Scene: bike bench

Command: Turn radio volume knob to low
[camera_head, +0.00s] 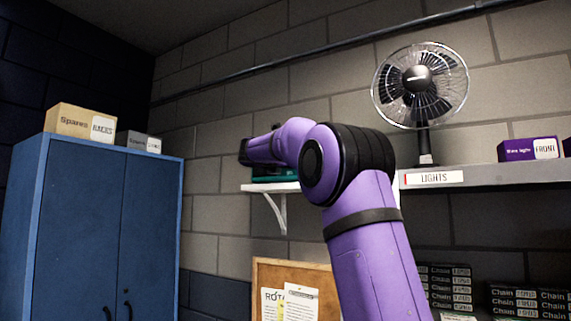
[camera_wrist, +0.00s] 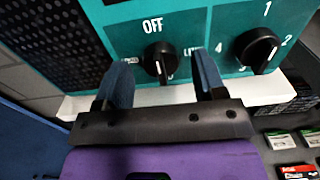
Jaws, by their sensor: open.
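The teal radio (camera_wrist: 215,30) fills the top of the wrist view, with a dark speaker grille on its left. A black knob (camera_wrist: 160,60) sits under the word OFF, with a label partly hidden by a finger to its right. A second black knob (camera_wrist: 259,48) sits further right, among numbers including 1, 2 and 4. My gripper (camera_wrist: 160,82) is open, its two blue fingers on either side of the OFF knob. I cannot tell whether they touch it. In the head view the radio (camera_head: 273,179) is mostly hidden behind my arm.
The radio stands on a white bracketed shelf (camera_head: 262,187). To the right is a grey shelf (camera_head: 480,178) labelled LIGHTS with a fan (camera_head: 420,82) and a purple box (camera_head: 528,149). A blue cabinet (camera_head: 100,220) stands left, and a corkboard (camera_head: 290,270) hangs below.

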